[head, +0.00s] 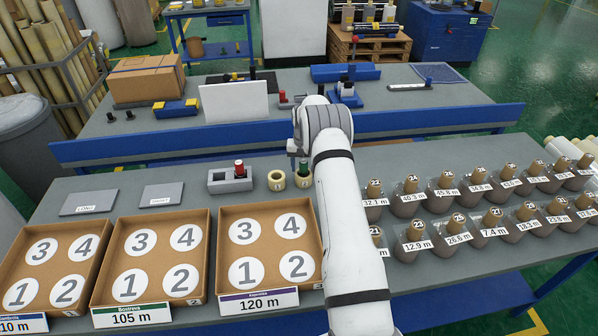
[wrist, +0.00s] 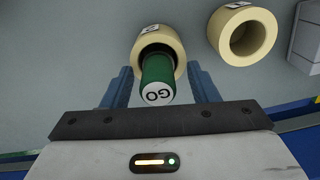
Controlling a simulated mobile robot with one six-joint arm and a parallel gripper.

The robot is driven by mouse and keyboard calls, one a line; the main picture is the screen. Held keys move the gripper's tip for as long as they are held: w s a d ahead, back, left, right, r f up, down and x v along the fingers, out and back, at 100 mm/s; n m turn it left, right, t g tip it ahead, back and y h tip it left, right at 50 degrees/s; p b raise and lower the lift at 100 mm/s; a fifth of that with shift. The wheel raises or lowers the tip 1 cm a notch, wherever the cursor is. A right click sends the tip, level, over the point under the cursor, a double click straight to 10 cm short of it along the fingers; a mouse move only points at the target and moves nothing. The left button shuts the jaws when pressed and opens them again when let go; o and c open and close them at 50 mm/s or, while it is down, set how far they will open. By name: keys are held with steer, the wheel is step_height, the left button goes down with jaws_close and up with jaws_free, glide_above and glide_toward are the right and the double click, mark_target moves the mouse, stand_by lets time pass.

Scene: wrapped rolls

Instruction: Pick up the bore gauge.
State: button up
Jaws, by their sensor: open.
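The bore gauge, a green cylinder with a white top marked GO (wrist: 158,85), stands in a cream ring (wrist: 172,38) in the wrist view. In the head view the green gauge (head: 304,167) shows in the right one of two cream rings, just left of my arm. My gripper (wrist: 160,76) is open, with its blue fingers on either side of the green gauge. I cannot tell whether they touch it. A red-topped gauge (head: 239,169) stands in a grey block (head: 222,184) left of the rings.
The second cream ring (wrist: 243,36) is empty and close beside the first. Cardboard trays (head: 207,262) with numbered circles lie in front at the left. A blue-edged bench (head: 215,142) lies behind.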

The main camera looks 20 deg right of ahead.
steer(key=shift+c, duration=0.5)
jaws_close()
